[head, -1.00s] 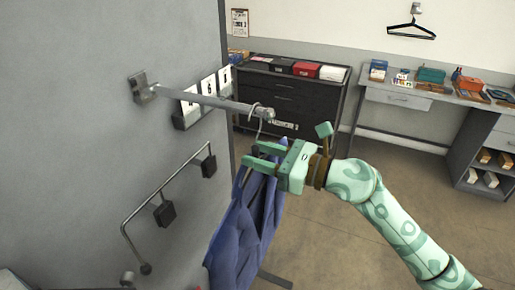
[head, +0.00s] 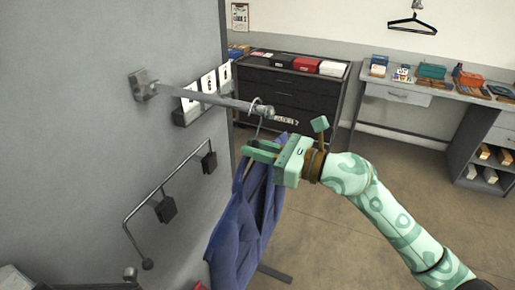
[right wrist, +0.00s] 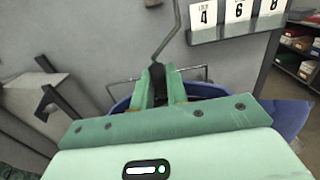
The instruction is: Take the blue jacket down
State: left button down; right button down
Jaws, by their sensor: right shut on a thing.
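The blue jacket (head: 240,232) hangs below my right gripper (head: 250,151), near the wall rail (head: 205,97). The gripper is shut on the dark neck of the jacket's hanger, which shows between the fingers in the right wrist view (right wrist: 157,73). The hanger's wire hook (head: 258,112) rises from the fingers to the rail, close to its knobbed end. It looks looped over the rail; whether it bears on it I cannot tell. In the right wrist view, blue cloth (right wrist: 290,115) shows on both sides of the gripper. My left gripper is not in view.
A lower bent rail with black blocks (head: 166,209) juts from the grey wall at left. Number cards (head: 208,84) stand behind the rail. A dark drawer cabinet (head: 290,92) and a workbench (head: 400,95) stand at the back. The floor at right is open.

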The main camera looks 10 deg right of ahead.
jog(key=shift+r, duration=0.35)
jog(key=shift+s+d+f, duration=0.15)
jog(key=shift+s+d, duration=0.05)
jog(key=shift+d, duration=0.1)
jog(key=b+v, duration=0.3)
jog(key=v, duration=0.5)
dwell(0.5)
jog(key=shift+s+d, duration=0.2)
